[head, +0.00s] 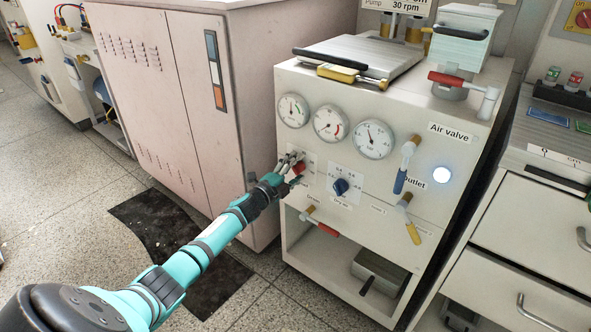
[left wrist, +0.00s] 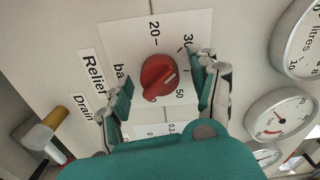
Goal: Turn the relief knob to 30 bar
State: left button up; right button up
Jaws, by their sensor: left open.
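The red relief knob (left wrist: 157,78) sits on a white scale plate beside the word "Relief" in the left wrist view. Its white mark points toward the right of that picture, between the partly covered 30 and the 50. In the head view the knob (head: 299,169) shows small at the panel's left side. My left gripper (left wrist: 161,88) is open, one finger on each side of the knob; I cannot tell whether either finger touches it. In the head view my left gripper (head: 291,170) reaches the panel from the left. My right gripper is not in view.
A blue knob (head: 341,187) is right of the red one. Three gauges (head: 331,123) sit above. A red-handled valve (head: 320,222) is just below; more valves (head: 406,165) stick out at right. A pink cabinet (head: 180,90) stands left of the panel.

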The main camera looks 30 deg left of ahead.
pick_arm(q)
jog(key=s, duration=1.2)
jog(key=shift+a, duration=0.45)
